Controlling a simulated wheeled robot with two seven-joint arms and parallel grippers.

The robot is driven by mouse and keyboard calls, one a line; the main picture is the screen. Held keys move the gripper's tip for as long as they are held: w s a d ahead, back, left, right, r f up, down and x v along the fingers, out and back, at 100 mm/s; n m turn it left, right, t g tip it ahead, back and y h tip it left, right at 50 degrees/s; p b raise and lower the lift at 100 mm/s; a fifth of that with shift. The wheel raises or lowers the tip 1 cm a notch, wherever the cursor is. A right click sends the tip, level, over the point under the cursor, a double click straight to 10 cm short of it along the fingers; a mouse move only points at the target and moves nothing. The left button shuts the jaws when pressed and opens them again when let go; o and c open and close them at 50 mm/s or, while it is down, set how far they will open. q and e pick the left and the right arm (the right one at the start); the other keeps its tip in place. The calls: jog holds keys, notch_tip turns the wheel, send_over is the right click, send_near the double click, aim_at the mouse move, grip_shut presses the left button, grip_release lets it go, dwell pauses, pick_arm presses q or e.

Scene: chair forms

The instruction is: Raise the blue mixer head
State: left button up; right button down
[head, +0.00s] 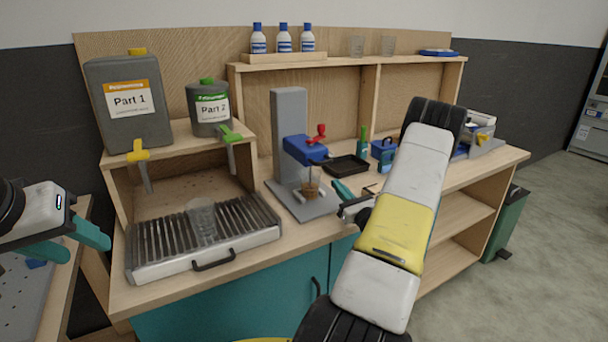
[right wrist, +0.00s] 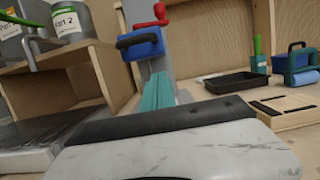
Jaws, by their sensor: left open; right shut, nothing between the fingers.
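The blue mixer head (head: 304,151) sits on a grey column (head: 290,110) above a grey base plate (head: 305,207), with a red lever (head: 318,132) on it. A small brown cup (head: 310,189) stands under the head. My right gripper (head: 343,190) is shut and empty, to the right of the cup and lower than the head. In the right wrist view its teal fingers (right wrist: 158,92) lie together, pointing towards the column below the blue head (right wrist: 143,50) and its black handle (right wrist: 138,38). My left gripper (head: 72,243) is open and empty at the far left, away from the mixer.
A slatted tray (head: 150,265) with a clear cup (head: 202,222) lies left of the mixer, below the Part 1 (head: 130,115) and Part 2 (head: 209,110) containers. A black tray (head: 347,166) and blue tools (head: 383,150) stand to the right. My right arm covers the bench's right part.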

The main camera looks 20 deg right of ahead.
aim_at(324, 148)
jog(key=x, duration=0.9)
jog(key=shift+w, duration=0.25)
jog(key=shift+a+r, duration=0.1)
notch_tip(324, 148, up, 14)
dwell(0.3)
